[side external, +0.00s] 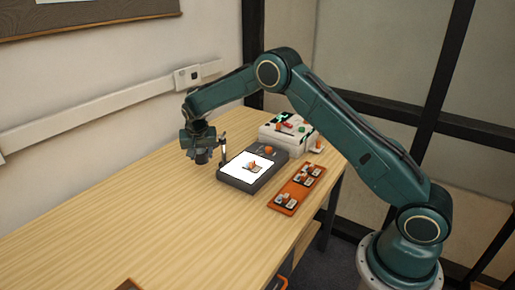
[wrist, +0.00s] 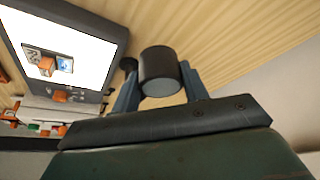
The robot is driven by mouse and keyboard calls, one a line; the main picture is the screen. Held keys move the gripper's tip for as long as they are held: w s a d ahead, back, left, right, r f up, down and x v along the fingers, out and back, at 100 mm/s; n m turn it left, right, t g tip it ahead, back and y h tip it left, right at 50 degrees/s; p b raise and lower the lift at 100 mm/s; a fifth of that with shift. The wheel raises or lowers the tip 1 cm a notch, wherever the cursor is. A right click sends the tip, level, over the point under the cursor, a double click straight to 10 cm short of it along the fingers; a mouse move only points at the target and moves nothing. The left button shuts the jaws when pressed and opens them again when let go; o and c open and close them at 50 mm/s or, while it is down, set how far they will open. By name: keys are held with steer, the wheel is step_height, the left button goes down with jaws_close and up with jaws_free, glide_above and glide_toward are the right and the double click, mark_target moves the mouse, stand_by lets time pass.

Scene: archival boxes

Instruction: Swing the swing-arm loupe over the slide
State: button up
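The light box (side external: 233,177) lies on the table with a glowing white panel. The slide (side external: 248,167), with an orange knob, rests on that panel; it also shows in the wrist view (wrist: 65,65). The loupe is a dark cylinder (wrist: 160,72), off the panel on its left in the side view (side external: 202,157). A thin upright post (side external: 223,146) stands at the light box's left edge; the link to the loupe is hard to make out. My gripper (wrist: 160,84) has a finger on each side of the loupe, seemingly touching it.
An orange tray (side external: 283,208) with several small mounts lies right of the light box. A white box (side external: 285,133) with coloured pieces stands behind it. The wall with a white rail (side external: 110,105) is close behind my gripper. The table's left front (side external: 130,225) is mostly clear.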

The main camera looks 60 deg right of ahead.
steer(key=shift+s+d, duration=0.1)
steer(key=shift+c, duration=0.5)
steer(key=shift+s+d+r+n+t+y, duration=0.15)
steer(key=shift+s+n+t+y, duration=0.25)
steer(key=shift+s+n, duration=0.9)
steer(key=s+d+n+y, duration=0.1)
steer(key=n, duration=0.1)
steer(key=s+d+n+y, duration=0.1)
steer(key=s+n, duration=0.1)
steer(key=s+d+n, duration=0.1)
steer(key=s+n, duration=0.1)
steer(key=n, duration=0.1)
steer(key=shift+s+d+t+y, duration=0.2)
steer(key=shift+d+t+y, duration=0.1)
steer(key=shift+d+y, duration=0.1)
steer(key=d+n, duration=0.1)
steer(key=s+d+n+y, duration=0.1)
steer(key=n, duration=0.1)
steer(key=s+d+n, duration=0.1)
steer(key=shift+d+n+y, duration=0.3)
steer(key=shift+n, duration=0.1)
steer(key=shift+s+d+n+g+y, duration=0.1)
steer(key=shift+d+n+g+y, duration=0.2)
steer(key=shift+d+n, duration=0.55)
steer(key=shift+s+d+n+g+y, duration=0.1)
steer(key=shift+d+n+g+y, duration=0.2)
steer(key=shift+d+n, duration=0.55)
steer(key=shift+a, duration=0.2)
